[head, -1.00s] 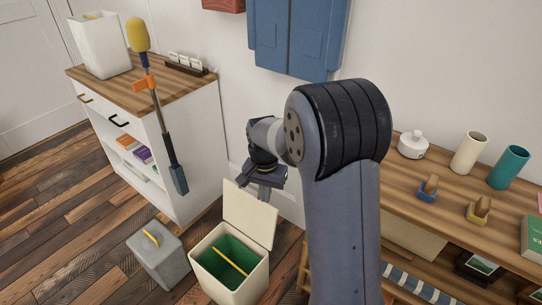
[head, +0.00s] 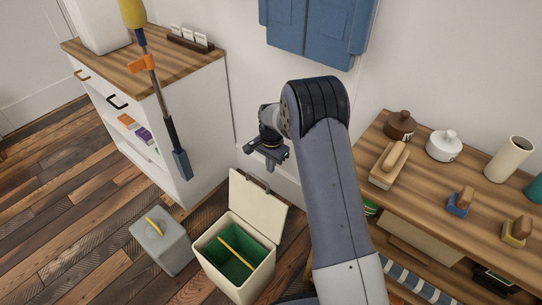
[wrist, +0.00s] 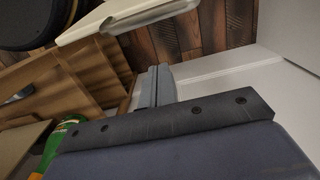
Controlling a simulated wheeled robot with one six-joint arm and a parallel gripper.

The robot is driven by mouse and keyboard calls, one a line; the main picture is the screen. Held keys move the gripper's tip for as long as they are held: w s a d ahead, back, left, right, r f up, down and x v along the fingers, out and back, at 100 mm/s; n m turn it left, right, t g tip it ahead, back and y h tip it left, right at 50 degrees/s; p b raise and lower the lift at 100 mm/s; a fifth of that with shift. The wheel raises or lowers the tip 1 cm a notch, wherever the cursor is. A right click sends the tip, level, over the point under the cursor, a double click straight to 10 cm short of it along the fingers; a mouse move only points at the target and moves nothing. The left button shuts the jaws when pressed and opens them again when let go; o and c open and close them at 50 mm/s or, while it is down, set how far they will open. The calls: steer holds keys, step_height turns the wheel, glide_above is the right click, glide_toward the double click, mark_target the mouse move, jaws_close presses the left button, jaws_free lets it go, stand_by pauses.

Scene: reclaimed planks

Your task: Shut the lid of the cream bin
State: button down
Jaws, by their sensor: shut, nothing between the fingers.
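The cream bin (head: 235,262) stands on the plank floor with its lid (head: 257,207) raised, leaning back toward the wall. Its green inside shows, with a yellow stick lying across it. My gripper (head: 274,163) is above and behind the raised lid, near the wall, apart from the lid as far as I can tell. In the wrist view my shut, empty fingers (wrist: 152,88) point toward the floor, and a cream panel edge with a grey handle, likely the lid (wrist: 110,18), shows at the top.
A grey bin (head: 162,245) with a yellow handle stands left of the cream bin. A white cabinet (head: 207,125) is behind it. A wooden shelf unit (head: 440,200) with jars and brushes is on the right. Open floor lies at the left.

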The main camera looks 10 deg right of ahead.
steer(key=shift+s+a, duration=1.35)
steer(key=shift+s, duration=0.05)
steer(key=shift+a, duration=0.1)
